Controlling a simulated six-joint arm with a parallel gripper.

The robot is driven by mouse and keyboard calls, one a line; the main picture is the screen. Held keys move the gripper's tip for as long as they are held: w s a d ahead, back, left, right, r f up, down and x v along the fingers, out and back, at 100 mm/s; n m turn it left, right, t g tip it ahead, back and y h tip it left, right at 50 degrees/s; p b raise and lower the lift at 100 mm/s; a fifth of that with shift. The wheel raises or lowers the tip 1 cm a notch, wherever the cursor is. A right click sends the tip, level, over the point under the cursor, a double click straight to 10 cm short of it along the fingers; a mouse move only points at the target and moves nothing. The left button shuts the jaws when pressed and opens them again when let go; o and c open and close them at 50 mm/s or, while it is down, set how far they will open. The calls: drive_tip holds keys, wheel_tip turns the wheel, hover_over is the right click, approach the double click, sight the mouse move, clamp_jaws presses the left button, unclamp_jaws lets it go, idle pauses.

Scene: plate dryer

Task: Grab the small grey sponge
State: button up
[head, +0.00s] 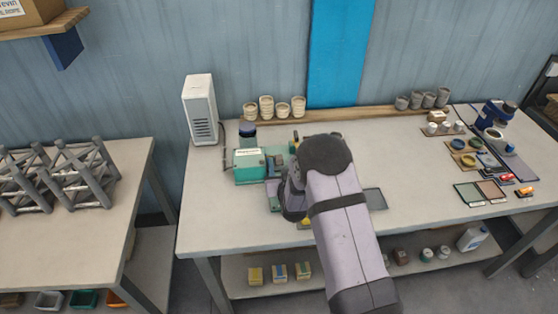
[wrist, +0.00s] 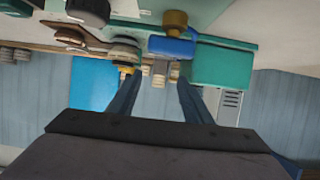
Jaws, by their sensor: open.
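I cannot pick out the small grey sponge for certain in either view. My gripper (head: 291,196) is over the middle-left of the table, next to a green box (head: 249,172), and my arm hides part of the area around it. In the wrist view, which looks upside down, its two dark blue fingers (wrist: 157,80) are apart with no held object visible between them. Past the fingertips are a blue block (wrist: 170,47), a brown and yellow knob (wrist: 176,22) and the teal box (wrist: 222,66).
A white vented unit (head: 200,108) stands at the back left. Cream cups (head: 266,106) and grey cups (head: 429,99) stand on a wooden strip at the back. Dishes and tiles (head: 481,192) fill the right end. The table's front left is clear.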

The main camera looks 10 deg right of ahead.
sight(280, 161)
drive_tip(key=shift+p+x, duration=1.2)
drive_tip(key=shift+x, duration=0.2)
drive_tip(key=shift+p+x, duration=0.3)
drive_tip(key=shift+x, duration=0.85)
drive_tip(key=c, duration=1.1)
